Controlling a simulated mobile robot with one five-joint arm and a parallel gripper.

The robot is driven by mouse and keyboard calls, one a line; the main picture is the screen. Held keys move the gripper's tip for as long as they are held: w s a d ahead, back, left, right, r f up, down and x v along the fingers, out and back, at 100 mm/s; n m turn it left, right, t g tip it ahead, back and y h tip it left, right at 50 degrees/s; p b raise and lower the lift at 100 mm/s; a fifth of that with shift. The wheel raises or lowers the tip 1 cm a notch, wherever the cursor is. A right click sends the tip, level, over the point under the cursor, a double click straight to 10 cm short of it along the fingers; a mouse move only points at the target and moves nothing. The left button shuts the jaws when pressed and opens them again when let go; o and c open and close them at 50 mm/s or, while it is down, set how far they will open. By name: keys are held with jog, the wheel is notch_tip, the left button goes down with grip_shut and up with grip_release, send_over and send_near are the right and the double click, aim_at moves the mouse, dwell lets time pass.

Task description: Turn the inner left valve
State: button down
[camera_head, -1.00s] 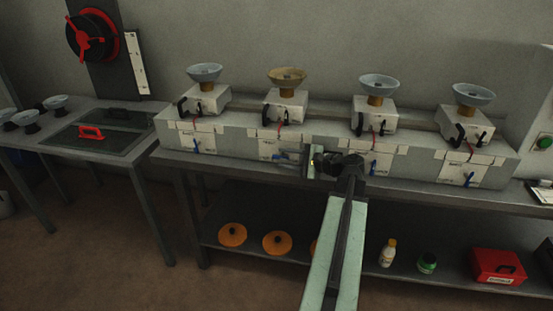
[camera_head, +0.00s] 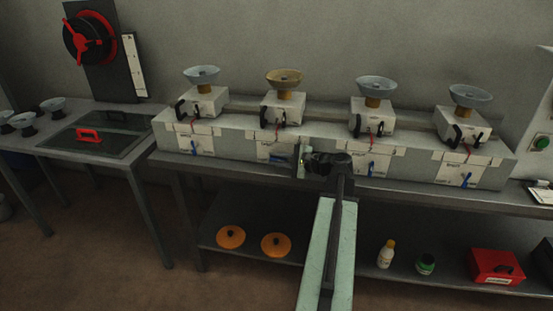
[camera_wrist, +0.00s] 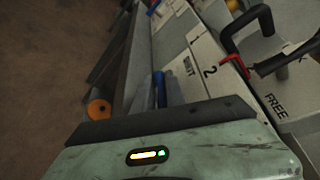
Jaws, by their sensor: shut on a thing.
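A row of white and grey units stands on the bench, each with a small blue valve handle on its front. The inner left unit (camera_head: 284,106) is second from the left, under a brown bowl. My gripper (camera_head: 280,158) is at its front and hides most of the valve there. In the wrist view the blue valve handle (camera_wrist: 159,88) lies between the grey fingers of my gripper (camera_wrist: 166,92), which are shut on it. A "2" label shows beside it on the white panel (camera_wrist: 205,60).
A black handle (camera_wrist: 248,25) and a red lever (camera_wrist: 236,62) are close to my gripper. The inner right blue valve (camera_head: 371,168) is to the right. Orange discs (camera_head: 231,237), bottles and a red box (camera_head: 497,265) are on the lower shelf.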

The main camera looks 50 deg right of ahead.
jog(key=r+g+p, duration=0.1)
jog(key=p, duration=0.2)
jog(key=shift+a+n+h+p, duration=0.1)
jog(key=shift+n+h+p, duration=0.2)
jog(key=g+p, duration=0.1)
jog(key=p, duration=0.2)
jog(key=shift+g, duration=0.4)
jog(key=g+h+p, duration=0.1)
jog(key=p, duration=0.1)
jog(key=n+g+h+p, duration=0.1)
jog(key=g+p, duration=0.2)
jog(key=p, duration=0.2)
jog(key=shift+f+g+h, duration=0.25)
jog(key=shift+g+h, duration=0.15)
jog(key=g+h+p, duration=0.1)
jog(key=g, duration=0.1)
jog(key=n+g+h+p, duration=0.1)
jog(key=shift+f+g, duration=0.3)
jog(key=shift+g, duration=0.1)
jog(key=shift+f+g+h, duration=0.1)
jog(key=shift+g+h, duration=0.6)
jog(key=shift+g, duration=0.2)
jog(key=shift+s+n+g+h, duration=0.1)
jog(key=shift+n+g+h, duration=0.3)
jog(key=shift+g, duration=0.4)
